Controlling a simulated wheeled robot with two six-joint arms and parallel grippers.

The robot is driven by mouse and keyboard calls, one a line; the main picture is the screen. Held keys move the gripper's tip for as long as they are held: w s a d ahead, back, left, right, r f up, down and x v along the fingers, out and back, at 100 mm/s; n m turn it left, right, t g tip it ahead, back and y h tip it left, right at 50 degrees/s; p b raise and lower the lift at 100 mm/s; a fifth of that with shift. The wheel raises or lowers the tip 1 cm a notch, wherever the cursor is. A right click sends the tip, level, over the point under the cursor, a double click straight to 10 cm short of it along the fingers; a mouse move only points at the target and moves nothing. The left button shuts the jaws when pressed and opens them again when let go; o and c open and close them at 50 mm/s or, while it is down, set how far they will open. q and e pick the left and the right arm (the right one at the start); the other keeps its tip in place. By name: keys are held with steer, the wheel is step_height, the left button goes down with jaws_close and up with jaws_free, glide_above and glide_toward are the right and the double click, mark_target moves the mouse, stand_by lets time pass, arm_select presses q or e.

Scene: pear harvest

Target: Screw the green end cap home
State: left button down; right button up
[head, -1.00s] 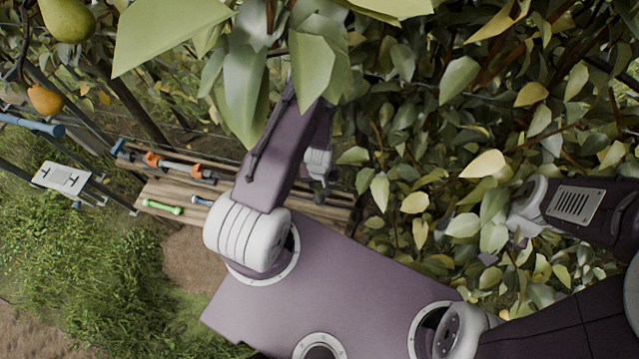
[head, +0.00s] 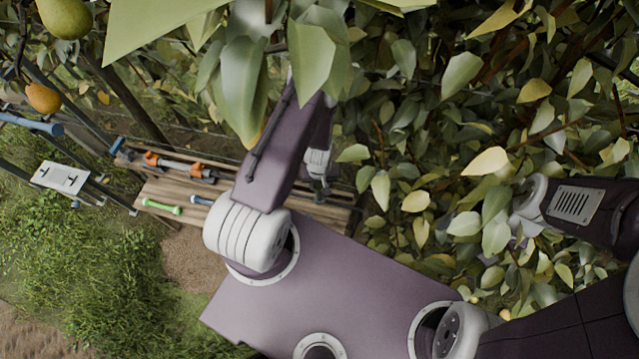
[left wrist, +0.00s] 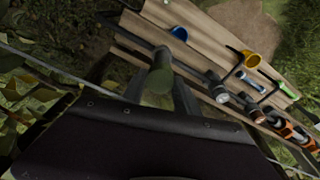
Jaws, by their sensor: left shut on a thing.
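The green end cap (left wrist: 159,76) shows in the left wrist view as a dull green cylinder, its round end toward the camera. My left gripper (left wrist: 161,88) is shut on it, with one finger on each side. In the head view my left gripper (head: 320,190) is small, over the right part of the wooden bench, and the cap cannot be made out there. A dark bar (left wrist: 130,36) runs behind the cap; I cannot tell whether the cap touches it or sits on a thread. My right gripper is not in view; its arm goes into the leaves at the right.
The wooden bench (head: 241,195) carries a green dumbbell-shaped piece (head: 161,207) and an orange-ended tool (head: 180,166). A white plate (head: 62,177) stands left. Leaves crowd the top and right; pears hang upper left.

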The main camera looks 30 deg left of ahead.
arm_select(q)
steer(key=shift+f, duration=0.2)
steer(key=c, duration=0.8)
jaws_free()
steer(key=shift+c, duration=0.2)
steer(key=shift+r, duration=0.1)
